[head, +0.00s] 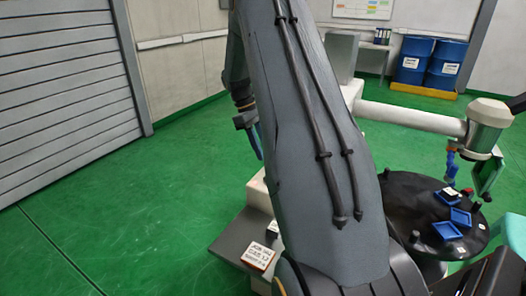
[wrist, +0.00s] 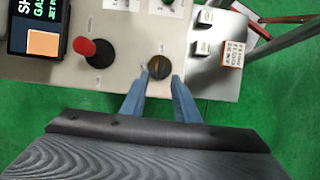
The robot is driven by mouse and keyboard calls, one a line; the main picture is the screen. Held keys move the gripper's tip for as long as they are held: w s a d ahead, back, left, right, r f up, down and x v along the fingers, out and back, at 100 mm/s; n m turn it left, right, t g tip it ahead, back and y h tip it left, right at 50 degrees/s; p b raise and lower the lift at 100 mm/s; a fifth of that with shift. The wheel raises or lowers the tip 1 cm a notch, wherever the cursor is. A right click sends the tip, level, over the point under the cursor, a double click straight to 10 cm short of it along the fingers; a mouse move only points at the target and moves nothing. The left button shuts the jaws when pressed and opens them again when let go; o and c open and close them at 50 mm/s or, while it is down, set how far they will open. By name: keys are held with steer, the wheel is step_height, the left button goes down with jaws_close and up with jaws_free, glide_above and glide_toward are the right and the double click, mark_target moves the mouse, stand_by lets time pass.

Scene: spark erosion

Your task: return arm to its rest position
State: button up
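My gripper (wrist: 159,75) shows in the wrist view with its two blue-grey fingers apart and nothing held between them. A black round knob (wrist: 159,67) with a yellow mark appears between and just beyond the fingertips. I cannot tell how far the tips are from it. In the head view my dark grey arm fills the middle, and part of my gripper with blue fingers (head: 256,144) shows at its left edge. The far side of the gripper is hidden behind the arm.
The pale control panel (wrist: 130,78) carries a red knob (wrist: 88,47) and a dark display (wrist: 28,15). Small labelled blocks (wrist: 205,47) sit on its right. A round black table (head: 405,190) with blue trays (head: 447,230) stands right. Green floor is open at left; blue drums (head: 446,65) stand behind.

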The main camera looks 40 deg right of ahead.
steer(key=s+a+r+m+t, duration=0.1)
steer(key=s+a, duration=0.3)
steer(key=a, duration=0.4)
steer(key=s+a+m+t+y, duration=0.1)
steer(key=s+a, duration=0.2)
steer(key=a, duration=0.5)
steer(key=s+a+r+m+t, duration=0.1)
steer(key=s+a, duration=0.3)
steer(key=a, duration=0.4)
steer(key=s+a+m+t, duration=0.1)
steer(key=s+a, duration=0.5)
steer(key=s, duration=0.3)
steer(key=shift+a+f+t+y, duration=0.2)
steer(key=shift+f+t+y, duration=0.1)
steer(key=shift+f+t, duration=0.1)
